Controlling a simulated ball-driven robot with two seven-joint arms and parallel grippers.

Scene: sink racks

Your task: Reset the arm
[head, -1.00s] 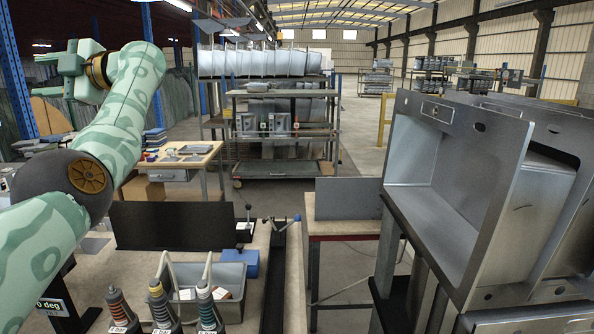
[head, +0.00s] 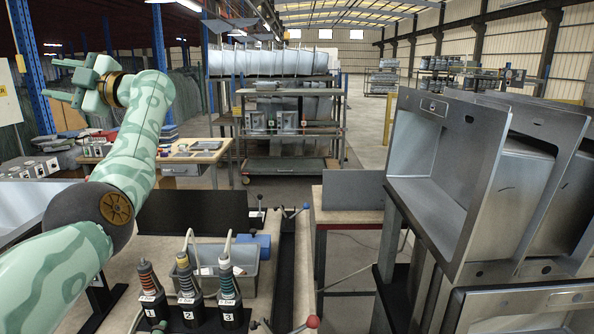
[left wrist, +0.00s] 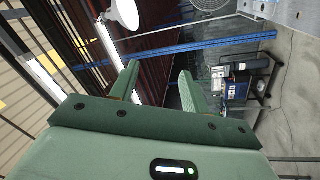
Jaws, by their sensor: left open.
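My left gripper (head: 66,80) is raised at the upper left of the head view, at the end of my green patterned left arm. Its two fingers point left and stand apart, with nothing between them. In the left wrist view the gripper (left wrist: 160,80) also shows open and empty, with the hall's structure and a lamp behind it. It touches nothing. My right gripper is not in view.
Metal sinks (head: 470,180) stand on a rack at the right. A workbench below holds three numbered tools (head: 187,285), a grey bin (head: 245,265) and a dark panel (head: 195,212). A shelf cart (head: 290,165) stands behind. Floor is open beyond the bench.

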